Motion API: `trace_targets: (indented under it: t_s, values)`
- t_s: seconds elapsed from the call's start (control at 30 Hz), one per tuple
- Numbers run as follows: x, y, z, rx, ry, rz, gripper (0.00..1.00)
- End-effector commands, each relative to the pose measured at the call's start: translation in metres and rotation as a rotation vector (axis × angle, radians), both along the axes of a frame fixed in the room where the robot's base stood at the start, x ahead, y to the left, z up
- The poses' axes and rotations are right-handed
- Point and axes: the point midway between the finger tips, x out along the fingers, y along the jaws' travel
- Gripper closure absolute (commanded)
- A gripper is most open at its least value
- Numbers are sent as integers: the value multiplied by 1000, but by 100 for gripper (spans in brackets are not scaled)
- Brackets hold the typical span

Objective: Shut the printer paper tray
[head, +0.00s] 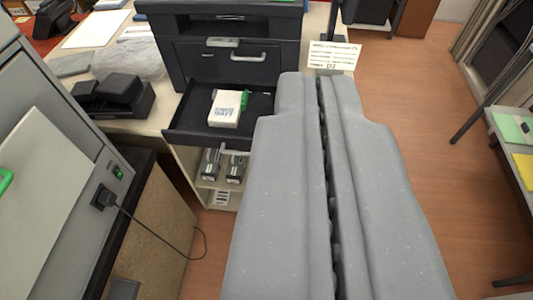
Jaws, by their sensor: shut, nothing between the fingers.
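The dark printer (180,62) stands on a light table. A white packet with blue lettering (225,108) and a green clip-like piece (244,100) sit in the tray. My grey gripper (319,78) is shut and empty. It fills the middle right foreground, and its tips appear just right of the printer and tray. It hides the tray's right end, and I cannot tell whether it touches the tray.
Under the table, a shelf holds dark boxes (223,166). A black device (113,95) stands left of the tray. A grey cabinet (75,150) with a plugged cord is near on the left. A label card (334,56) shows behind my tips. Open wooden floor (430,170) lies right.

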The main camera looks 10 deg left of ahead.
Motion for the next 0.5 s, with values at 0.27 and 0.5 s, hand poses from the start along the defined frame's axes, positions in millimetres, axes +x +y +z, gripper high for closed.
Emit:
trace_targets:
  t_s: [0.27,0.5]
  values:
    - [53,5,-33,138,14,24,100]
    - [152,19,-126,484,41,27,100]
